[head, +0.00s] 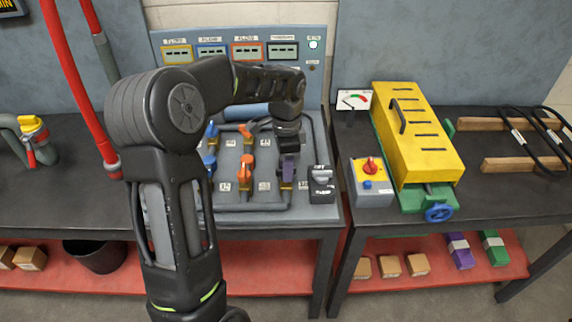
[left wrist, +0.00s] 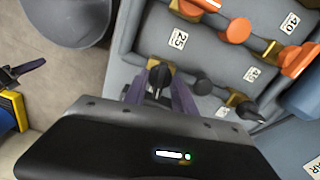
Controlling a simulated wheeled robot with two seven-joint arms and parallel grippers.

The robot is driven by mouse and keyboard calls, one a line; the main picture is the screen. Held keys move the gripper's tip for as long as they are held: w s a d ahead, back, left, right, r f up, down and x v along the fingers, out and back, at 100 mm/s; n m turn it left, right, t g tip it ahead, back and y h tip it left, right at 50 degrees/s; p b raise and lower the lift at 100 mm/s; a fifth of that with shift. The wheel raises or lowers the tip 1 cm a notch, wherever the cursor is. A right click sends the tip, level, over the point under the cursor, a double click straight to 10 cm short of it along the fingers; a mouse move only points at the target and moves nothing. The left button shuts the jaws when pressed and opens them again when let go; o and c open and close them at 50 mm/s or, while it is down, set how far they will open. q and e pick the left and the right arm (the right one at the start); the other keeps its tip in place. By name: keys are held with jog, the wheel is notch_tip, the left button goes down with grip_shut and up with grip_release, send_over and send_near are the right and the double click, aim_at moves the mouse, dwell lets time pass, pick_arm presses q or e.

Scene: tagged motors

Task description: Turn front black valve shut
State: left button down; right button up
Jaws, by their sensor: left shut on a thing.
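In the left wrist view, the front black valve handle (left wrist: 160,77) stands on a brass body between the two purple fingers of my left gripper (left wrist: 160,96). The fingers are shut on the handle. In the head view my left gripper (head: 288,170) reaches down at the right side of the pipe panel. It hides the black handle there, and only some brass (head: 286,186) shows below the fingers. Another black valve (left wrist: 246,109) sits farther along the panel in the left wrist view. My right gripper is not in view.
Orange valves (head: 246,168) and blue valves (head: 209,162) stand left of my gripper on the same panel. A black switch box (head: 321,180) stands close to its right. Farther right are a box with a red knob (head: 370,167) and a yellow-covered machine (head: 418,140).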

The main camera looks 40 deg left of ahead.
pick_arm(q)
jog(key=shift+m, duration=0.9)
jog(key=c, duration=1)
grip_release()
notch_tip(320, 180, up, 8)
jog(key=shift+f, duration=0.1)
